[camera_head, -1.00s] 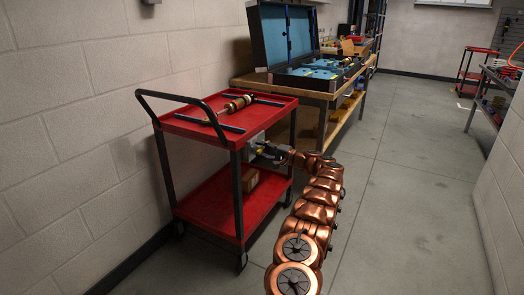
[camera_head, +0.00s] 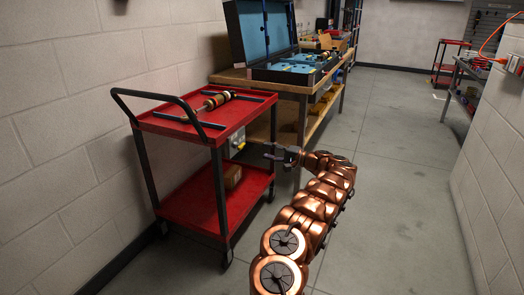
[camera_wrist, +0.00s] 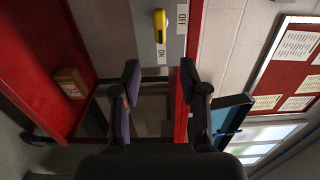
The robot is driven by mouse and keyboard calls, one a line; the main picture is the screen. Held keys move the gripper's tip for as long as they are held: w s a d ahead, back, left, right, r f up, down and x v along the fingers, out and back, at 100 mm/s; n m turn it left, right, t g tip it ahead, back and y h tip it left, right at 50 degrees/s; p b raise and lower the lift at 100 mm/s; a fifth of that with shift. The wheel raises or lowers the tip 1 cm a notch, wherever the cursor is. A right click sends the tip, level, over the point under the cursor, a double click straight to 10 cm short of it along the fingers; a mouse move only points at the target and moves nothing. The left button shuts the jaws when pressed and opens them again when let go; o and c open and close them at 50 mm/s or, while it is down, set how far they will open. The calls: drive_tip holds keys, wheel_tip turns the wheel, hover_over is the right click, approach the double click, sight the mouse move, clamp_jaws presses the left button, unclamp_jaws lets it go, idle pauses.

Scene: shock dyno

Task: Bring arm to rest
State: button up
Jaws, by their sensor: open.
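My gripper (camera_head: 275,153) is open and empty in the head view, beside the right side of the red cart (camera_head: 185,125) and apart from it. My copper arm stretches forward over the floor. A grey switch box (camera_head: 236,143) is on the cart's side, left of my gripper. In the wrist view my open gripper (camera_wrist: 160,82) has nothing between its fingertips. Beyond it the switch box (camera_wrist: 125,30) shows a yellow lever (camera_wrist: 160,25), in line with the ON label and to the left of the OFF label.
A shock absorber (camera_head: 212,102) lies on the cart's top tray. A brown box (camera_head: 232,176) is on the lower shelf. A wooden workbench (camera_head: 290,88) with an open blue-lined case (camera_head: 290,68) stands behind. Floor (camera_head: 400,190) right of my arm is clear.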

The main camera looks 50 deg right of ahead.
drive_tip(key=shift+s+r, duration=0.1)
idle(0.6)
